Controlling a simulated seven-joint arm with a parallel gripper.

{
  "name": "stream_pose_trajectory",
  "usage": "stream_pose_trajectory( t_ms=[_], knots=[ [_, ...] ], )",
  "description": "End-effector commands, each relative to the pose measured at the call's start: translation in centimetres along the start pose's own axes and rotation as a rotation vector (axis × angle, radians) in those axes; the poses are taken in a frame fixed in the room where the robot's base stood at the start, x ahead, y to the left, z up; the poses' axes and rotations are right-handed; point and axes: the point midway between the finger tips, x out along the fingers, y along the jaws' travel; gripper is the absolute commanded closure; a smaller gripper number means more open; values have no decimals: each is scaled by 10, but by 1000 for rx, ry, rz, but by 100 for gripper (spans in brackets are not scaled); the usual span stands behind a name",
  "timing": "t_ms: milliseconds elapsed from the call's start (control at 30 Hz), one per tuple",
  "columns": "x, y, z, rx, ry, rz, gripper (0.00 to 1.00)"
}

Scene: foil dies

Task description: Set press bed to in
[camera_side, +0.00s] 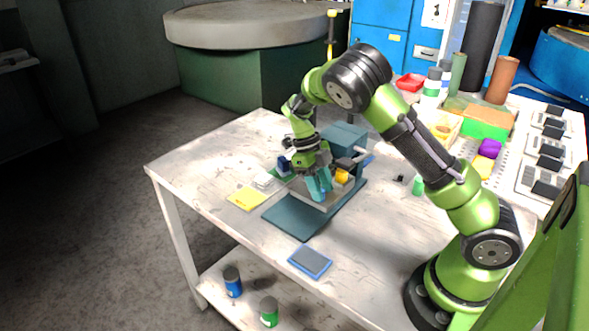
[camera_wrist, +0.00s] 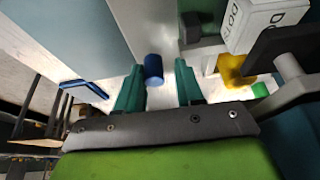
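The press (camera_side: 345,136) is a teal machine on the table, with a flat teal plate (camera_side: 297,219) reaching out at its front. A pale flat piece (camera_side: 340,193) shows beside my fingers; I cannot tell whether it is the bed. My gripper (camera_side: 319,187) points down over the front of the press. In the wrist view its teal fingers (camera_wrist: 158,88) are apart, with a short blue cylinder (camera_wrist: 153,68) showing in the gap between them. I see no finger touching it. The side view hides this cylinder behind the gripper.
A white lettered block (camera_wrist: 264,24) and a yellow piece (camera_wrist: 232,70) are close to the right finger. A yellow card (camera_side: 246,199) and a blue-edged pad (camera_side: 310,262) lie on the table. Containers and colored blocks crowd the back right. The front left tabletop is clear.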

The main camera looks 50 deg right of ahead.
Motion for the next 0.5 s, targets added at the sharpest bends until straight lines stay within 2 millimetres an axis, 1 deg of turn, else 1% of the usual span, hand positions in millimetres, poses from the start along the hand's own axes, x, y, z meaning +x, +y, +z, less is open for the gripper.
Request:
stream_pose_trajectory(
  t_ms=[300,367,467,500],
  knots=[
    [-3,0,0,0,-1,-1,67],
    [-8,1,0,0,-1,1,67],
    [-24,1,1,-1,-3,0,67],
    [-32,1,1,-1,-5,-1,67]
  ],
)
